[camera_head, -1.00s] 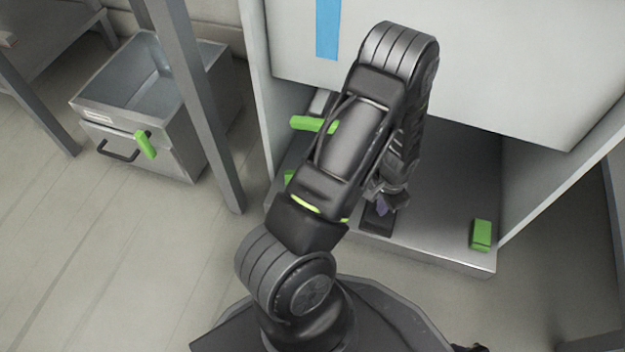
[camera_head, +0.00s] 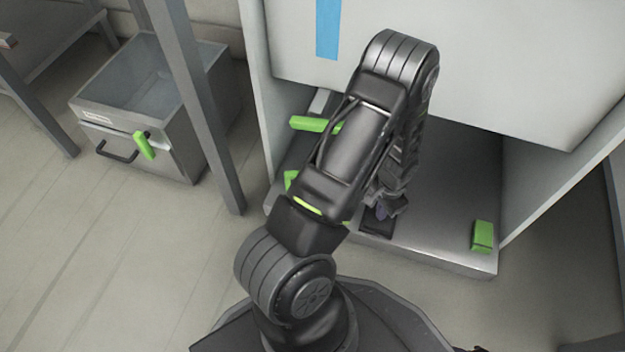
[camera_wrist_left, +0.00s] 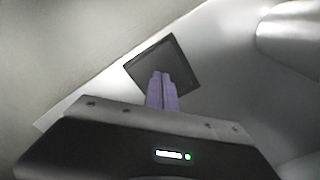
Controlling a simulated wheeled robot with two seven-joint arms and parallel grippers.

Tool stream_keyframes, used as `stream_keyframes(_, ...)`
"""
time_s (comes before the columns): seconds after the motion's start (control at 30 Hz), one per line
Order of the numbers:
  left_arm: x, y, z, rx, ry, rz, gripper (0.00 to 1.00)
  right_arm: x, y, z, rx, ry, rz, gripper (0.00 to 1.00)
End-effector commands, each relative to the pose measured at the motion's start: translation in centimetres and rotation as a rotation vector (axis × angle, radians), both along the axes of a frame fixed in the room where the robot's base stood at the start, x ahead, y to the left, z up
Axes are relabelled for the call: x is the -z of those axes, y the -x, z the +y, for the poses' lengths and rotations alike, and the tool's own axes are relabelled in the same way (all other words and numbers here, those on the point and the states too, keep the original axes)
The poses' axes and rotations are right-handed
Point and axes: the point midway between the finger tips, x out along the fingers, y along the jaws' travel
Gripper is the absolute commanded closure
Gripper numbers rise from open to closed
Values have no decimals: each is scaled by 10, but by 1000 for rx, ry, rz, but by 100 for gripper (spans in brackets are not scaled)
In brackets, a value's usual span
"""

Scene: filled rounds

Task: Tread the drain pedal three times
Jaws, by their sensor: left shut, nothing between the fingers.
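The drain pedal (camera_head: 377,222) is a small dark square plate at the front edge of the grey base of the cabinet. It also shows in the left wrist view (camera_wrist_left: 178,57) as a dark square with a thin rim. My left gripper (camera_head: 383,211) hangs over the pedal with its fingers pointing down. In the left wrist view its purple fingertips (camera_wrist_left: 161,80) are together and overlap the near part of the pedal. I cannot tell whether they touch it. My forearm hides part of the base behind. My right gripper does not show.
Green blocks lie on the base, one at the right (camera_head: 482,235) and one at the back left (camera_head: 308,124). The cabinet's white front (camera_head: 480,70) hangs above the base.

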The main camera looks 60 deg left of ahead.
Motion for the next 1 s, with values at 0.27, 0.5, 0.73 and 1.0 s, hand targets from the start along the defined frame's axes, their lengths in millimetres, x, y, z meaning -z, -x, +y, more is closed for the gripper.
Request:
stream_keyframes(0.27,-18,0,0,0,-1,-1,100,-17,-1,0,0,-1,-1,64)
stream_keyframes(0.5,-39,0,0,0,-1,-1,100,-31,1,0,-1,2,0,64)
stream_keyframes(0.73,-60,0,0,0,0,-1,100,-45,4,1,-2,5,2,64)
stream_keyframes(1.0,-76,0,0,0,0,-1,100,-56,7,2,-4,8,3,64)
